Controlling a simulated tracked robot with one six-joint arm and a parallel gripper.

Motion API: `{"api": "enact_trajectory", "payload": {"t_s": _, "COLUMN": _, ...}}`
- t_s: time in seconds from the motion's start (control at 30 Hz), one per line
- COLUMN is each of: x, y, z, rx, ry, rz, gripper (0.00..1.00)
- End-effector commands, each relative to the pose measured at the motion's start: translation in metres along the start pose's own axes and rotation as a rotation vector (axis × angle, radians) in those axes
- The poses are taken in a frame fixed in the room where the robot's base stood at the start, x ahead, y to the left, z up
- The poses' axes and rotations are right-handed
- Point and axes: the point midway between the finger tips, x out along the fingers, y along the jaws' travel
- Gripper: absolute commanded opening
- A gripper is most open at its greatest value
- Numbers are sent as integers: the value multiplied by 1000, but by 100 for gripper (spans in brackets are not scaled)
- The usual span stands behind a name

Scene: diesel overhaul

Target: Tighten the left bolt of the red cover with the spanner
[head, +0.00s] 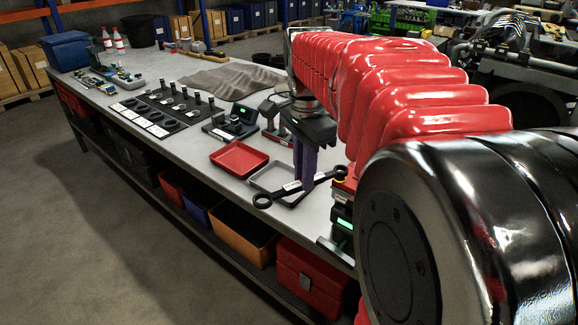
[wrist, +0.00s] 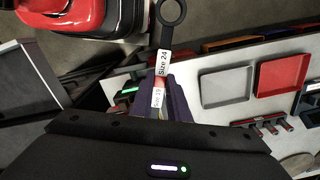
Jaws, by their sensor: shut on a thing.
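My gripper (head: 303,178) has dark purple fingers that point down over the near end of the workbench. It is shut on the spanner (head: 279,194), gripping it around the middle of its handle. The spanner is black with a ring at each end and lies about level, above the grey tray. In the wrist view, the spanner (wrist: 171,14) sticks out past the fingers (wrist: 164,84), with a white label reading "Size 24" and a second label between the fingers. I cannot make out the red cover or its left bolt in either view.
The workbench (head: 205,135) holds a red tray (head: 239,158), a grey tray (head: 262,183), a black rack (head: 165,108) and a grey cloth (head: 230,80). A device with a green display (head: 343,224) stands close to the spanner's right end. Open floor lies left of the bench.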

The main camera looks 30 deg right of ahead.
Motion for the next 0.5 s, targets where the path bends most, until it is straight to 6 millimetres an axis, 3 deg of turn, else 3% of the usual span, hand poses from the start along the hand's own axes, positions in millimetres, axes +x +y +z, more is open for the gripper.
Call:
{"api": "enact_trajectory", "payload": {"t_s": 0.27, "x": 0, "y": 0, "z": 0, "rx": -5, "ry": 0, "rz": -1, "gripper": 0}}
{"api": "enact_trajectory", "payload": {"t_s": 0.5, "x": 0, "y": 13, "z": -2, "rx": -124, "ry": 0, "rz": -1, "gripper": 0}}
